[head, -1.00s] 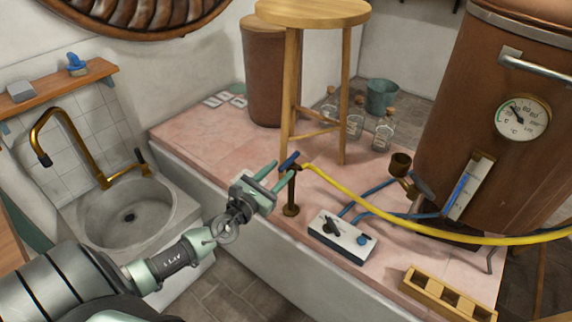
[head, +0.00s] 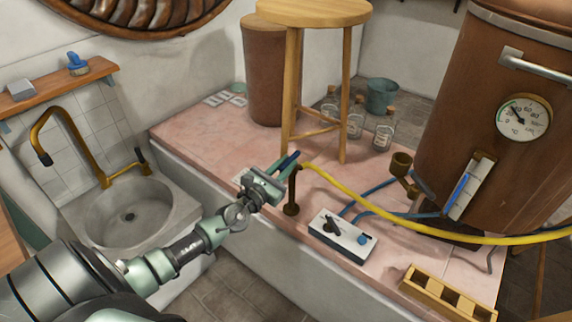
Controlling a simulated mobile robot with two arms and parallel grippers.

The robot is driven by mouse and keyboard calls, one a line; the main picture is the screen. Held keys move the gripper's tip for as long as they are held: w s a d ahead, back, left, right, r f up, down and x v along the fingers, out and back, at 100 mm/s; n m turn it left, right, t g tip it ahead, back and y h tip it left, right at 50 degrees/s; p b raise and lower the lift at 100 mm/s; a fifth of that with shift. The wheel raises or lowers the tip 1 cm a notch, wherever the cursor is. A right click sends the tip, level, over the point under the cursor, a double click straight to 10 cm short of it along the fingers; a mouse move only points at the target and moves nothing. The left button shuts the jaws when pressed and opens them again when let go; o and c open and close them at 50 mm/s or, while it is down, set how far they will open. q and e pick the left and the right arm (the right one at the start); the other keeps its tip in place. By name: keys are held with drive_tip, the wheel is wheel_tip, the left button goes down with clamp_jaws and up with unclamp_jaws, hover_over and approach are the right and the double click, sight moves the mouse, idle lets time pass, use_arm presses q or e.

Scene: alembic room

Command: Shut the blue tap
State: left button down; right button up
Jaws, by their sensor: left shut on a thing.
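The blue tap handle (head: 289,159) sits on top of a short brass standpipe (head: 292,192) at the front edge of the pink tiled platform. A yellow hose (head: 390,214) runs from the tap head to the right. My left gripper (head: 283,164) reaches in from the lower left and is shut on the blue handle. The fingers hide part of the handle, whose visible end points up and to the right. My right gripper is not in view.
A white control box (head: 342,236) with knobs stands right of the standpipe. A wooden stool (head: 313,12) stands behind it. A copper boiler (head: 460,110) and wooden rack (head: 448,297) are at right. A stone sink (head: 176,211) is at left.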

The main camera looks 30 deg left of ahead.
sight(294, 158)
use_arm(q)
drive_tip(key=shift+r+p, duration=0.2)
drive_tip(key=shift+p, duration=0.25)
drive_tip(key=n+y+p, duration=0.1)
drive_tip(key=y+p, duration=0.1)
drive_tip(key=d+n+y+p, duration=0.1)
drive_tip(key=n+y+p, duration=0.1)
drive_tip(key=y+p, duration=0.1)
drive_tip(key=shift+w+d+r+n+g+p, duration=0.1)
drive_tip(key=shift+r+n+g+p, duration=0.1)
drive_tip(key=shift+n+g+p, duration=0.15)
drive_tip(key=n+g+y+b, duration=0.2)
drive_tip(key=n+g+y, duration=0.1)
drive_tip(key=y, duration=0.1)
drive_tip(key=w+d+n+g+y+b, duration=0.1)
drive_tip(key=n+g+y+b, duration=0.2)
drive_tip(key=n+g+y, duration=0.1)
drive_tip(key=w+n+g+y+b, duration=0.1)
drive_tip(key=n+g+y+b, duration=0.1)
drive_tip(key=n+g+y, duration=0.1)
drive_tip(key=shift+d+f+n+g+y+b, duration=0.2)
drive_tip(key=shift+d+n+g+y+b, duration=0.15)
drive_tip(key=shift+g+y, duration=0.25)
drive_tip(key=shift+r, duration=0.15)
drive_tip(key=c, duration=1.3)
unclamp_jaws()
drive_tip(key=shift+c, duration=0.2)
drive_tip(key=shift+a+f, duration=0.1)
drive_tip(key=shift+f, duration=0.15)
